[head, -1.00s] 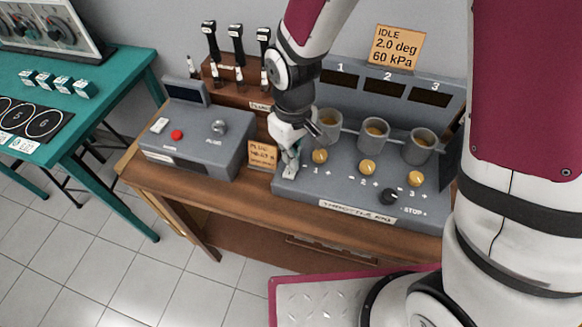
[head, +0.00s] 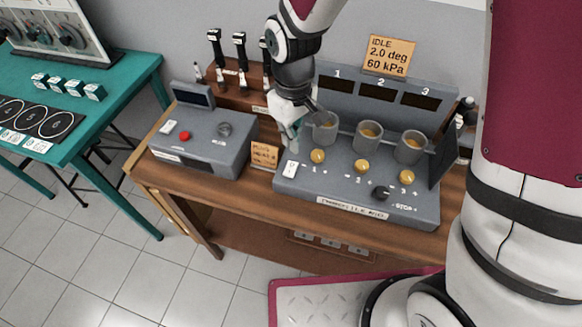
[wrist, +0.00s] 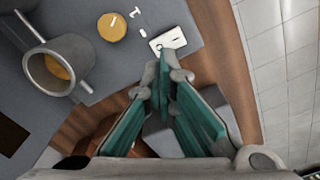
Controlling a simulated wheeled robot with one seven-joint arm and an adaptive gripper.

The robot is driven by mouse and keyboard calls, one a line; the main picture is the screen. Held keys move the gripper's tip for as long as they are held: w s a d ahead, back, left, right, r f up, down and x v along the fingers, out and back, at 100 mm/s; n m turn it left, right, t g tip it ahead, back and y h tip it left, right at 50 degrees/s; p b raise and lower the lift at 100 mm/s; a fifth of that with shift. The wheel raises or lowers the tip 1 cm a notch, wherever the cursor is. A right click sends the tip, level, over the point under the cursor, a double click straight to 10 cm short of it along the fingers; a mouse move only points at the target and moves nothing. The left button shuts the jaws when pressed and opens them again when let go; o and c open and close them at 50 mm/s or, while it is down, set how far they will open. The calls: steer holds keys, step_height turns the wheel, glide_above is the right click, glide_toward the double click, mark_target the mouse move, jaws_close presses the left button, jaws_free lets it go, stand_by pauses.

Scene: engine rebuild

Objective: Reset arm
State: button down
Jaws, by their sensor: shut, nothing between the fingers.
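My arm reaches down from the top of the head view, and my gripper (head: 291,137) is over the left end of the grey throttle console (head: 345,205). In the wrist view my gripper (wrist: 163,72) has its fingers together with nothing between them. A white switch (head: 290,169) on the console lies just below the fingertips; it also shows in the wrist view (wrist: 168,42), just beyond the fingertips. The gripper appears apart from the switch.
Three grey cups (head: 367,137) stand on the console above yellow knobs (head: 317,156). A grey box with a red button (head: 185,135) sits to the left on the wooden bench (head: 240,197). A teal table (head: 110,100) stands further left. A rack of black-handled tools (head: 239,88) is behind.

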stand_by(0.4)
steer(key=s+d+r+m+t, duration=0.1)
steer(key=s+d+r+m, duration=0.1)
steer(key=d+r, duration=0.45)
steer(key=s+d+r+m+t, duration=0.2)
steer(key=d+r, duration=0.1)
steer(key=r, duration=0.7)
steer(key=s+d+r+m+t, duration=0.1)
steer(key=s+d+r+m, duration=0.1)
steer(key=s, duration=0.4)
steer(key=s+d+r+m+t, duration=0.1)
steer(key=s+d+r+m, duration=0.1)
steer(key=s+d+r, duration=0.2)
steer(key=shift+s+d+r+t, duration=0.3)
steer(key=shift+s+r, duration=0.55)
steer(key=shift+s, duration=0.05)
